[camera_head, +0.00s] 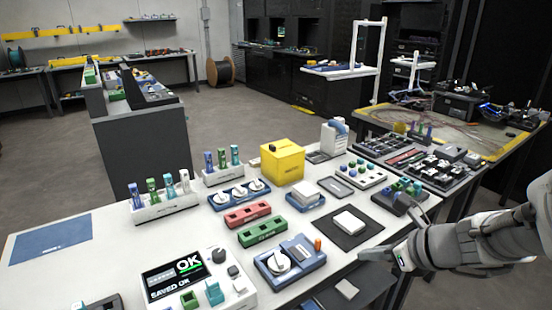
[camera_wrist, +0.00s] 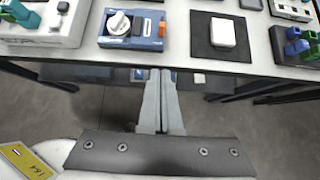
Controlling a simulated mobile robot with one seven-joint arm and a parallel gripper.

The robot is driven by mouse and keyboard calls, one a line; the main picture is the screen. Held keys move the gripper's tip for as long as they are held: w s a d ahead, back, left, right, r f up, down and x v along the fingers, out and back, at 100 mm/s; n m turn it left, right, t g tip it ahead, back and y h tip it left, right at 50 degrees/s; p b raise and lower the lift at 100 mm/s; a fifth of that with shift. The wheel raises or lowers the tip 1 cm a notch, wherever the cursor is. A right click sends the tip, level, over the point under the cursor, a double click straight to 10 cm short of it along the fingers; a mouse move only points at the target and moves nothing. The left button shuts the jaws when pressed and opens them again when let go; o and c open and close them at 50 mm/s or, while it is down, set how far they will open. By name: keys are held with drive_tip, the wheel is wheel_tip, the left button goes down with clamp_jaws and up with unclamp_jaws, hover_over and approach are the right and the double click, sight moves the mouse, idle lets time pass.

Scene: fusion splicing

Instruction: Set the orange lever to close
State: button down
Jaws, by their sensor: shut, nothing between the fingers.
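The orange lever (camera_head: 318,244) stands upright at the right end of a blue device (camera_head: 289,262) with a white rotary knob, near the table's front edge. In the wrist view the small orange lever (camera_wrist: 161,29) shows at the right side of the blue device (camera_wrist: 144,42), straight ahead of my fingers. My gripper (camera_wrist: 161,73) is shut and empty, its two fingers side by side, apart from the lever. In the head view my arm comes in from the right, with the gripper close to the table's front edge.
A black mat (camera_head: 347,227) with a white block lies right of the blue device. A console reading OK (camera_head: 187,279) stands to its left. Green (camera_head: 262,232) and red (camera_head: 247,215) holders and a yellow box (camera_head: 283,161) are behind. A low shelf shows under the front edge.

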drive_tip(key=shift+f, duration=0.1)
drive_tip(key=b, duration=0.5)
approach(319, 248)
drive_tip(key=x, duration=0.5)
drive_tip(key=shift+s+d+f, duration=0.25)
drive_tip(key=shift+f, duration=0.05)
drive_tip(key=shift+w+a, duration=0.3)
drive_tip(key=shift+w, duration=0.25)
